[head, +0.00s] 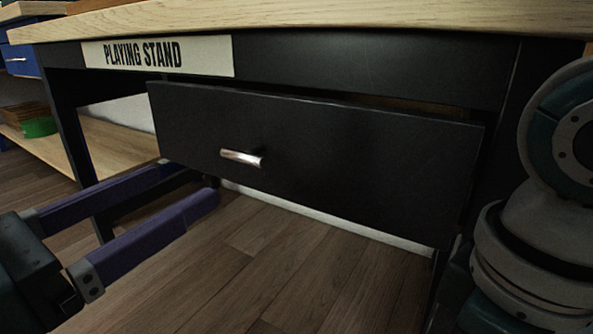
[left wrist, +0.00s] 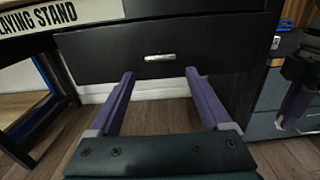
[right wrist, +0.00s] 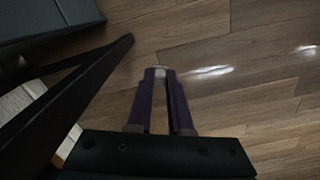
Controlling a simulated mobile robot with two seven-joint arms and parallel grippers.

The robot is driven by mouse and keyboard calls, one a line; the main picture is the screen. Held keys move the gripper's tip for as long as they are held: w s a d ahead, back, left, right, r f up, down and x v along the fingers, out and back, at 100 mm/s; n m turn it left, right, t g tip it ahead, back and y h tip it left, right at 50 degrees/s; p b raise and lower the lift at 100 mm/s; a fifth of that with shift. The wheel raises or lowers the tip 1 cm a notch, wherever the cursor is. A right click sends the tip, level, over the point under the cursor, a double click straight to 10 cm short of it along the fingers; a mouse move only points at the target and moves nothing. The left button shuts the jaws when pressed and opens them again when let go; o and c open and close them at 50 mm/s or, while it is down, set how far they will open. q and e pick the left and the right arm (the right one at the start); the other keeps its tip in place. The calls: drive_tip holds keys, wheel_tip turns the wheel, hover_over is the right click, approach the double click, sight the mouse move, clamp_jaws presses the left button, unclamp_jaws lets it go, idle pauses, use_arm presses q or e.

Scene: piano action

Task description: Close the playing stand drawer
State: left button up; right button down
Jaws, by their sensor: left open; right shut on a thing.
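The black playing stand drawer (head: 340,160) is partly pulled out under the wooden tabletop, with a dark gap above its front. Its silver bar handle (head: 241,158) also shows in the left wrist view (left wrist: 160,57). The white label (head: 158,55) reads "PLAYING STAND". My left gripper (head: 189,183) is open and empty, its purple fingers pointing at the lower left of the drawer front in the head view. In the left wrist view the handle lies beyond and between the fingertips.
The wooden tabletop (head: 300,16) overhangs the drawer. The stand's black leg (head: 80,150) is at the left, near my left arm. A low wooden shelf with a green object (head: 39,127) is further left. Bare wooden floor (head: 270,255) lies below the drawer.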

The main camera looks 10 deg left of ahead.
sight(239, 155)
use_arm(q)
drive_tip(key=shift+o, duration=0.7)
drive_tip(key=shift+w+r, duration=0.15)
drive_tip(key=shift+w, duration=0.15)
drive_tip(key=shift+o, duration=0.4)
drive_tip(key=shift+w+d+p, duration=0.2)
drive_tip(key=shift+w+p, duration=0.15)
drive_tip(key=shift+p, duration=0.05)
drive_tip(key=b+x, duration=0.1)
drive_tip(key=x, duration=0.8)
drive_tip(key=shift+w+d, duration=0.1)
drive_tip(key=shift+w, duration=0.05)
drive_tip(key=shift+c, duration=0.2)
clamp_jaws()
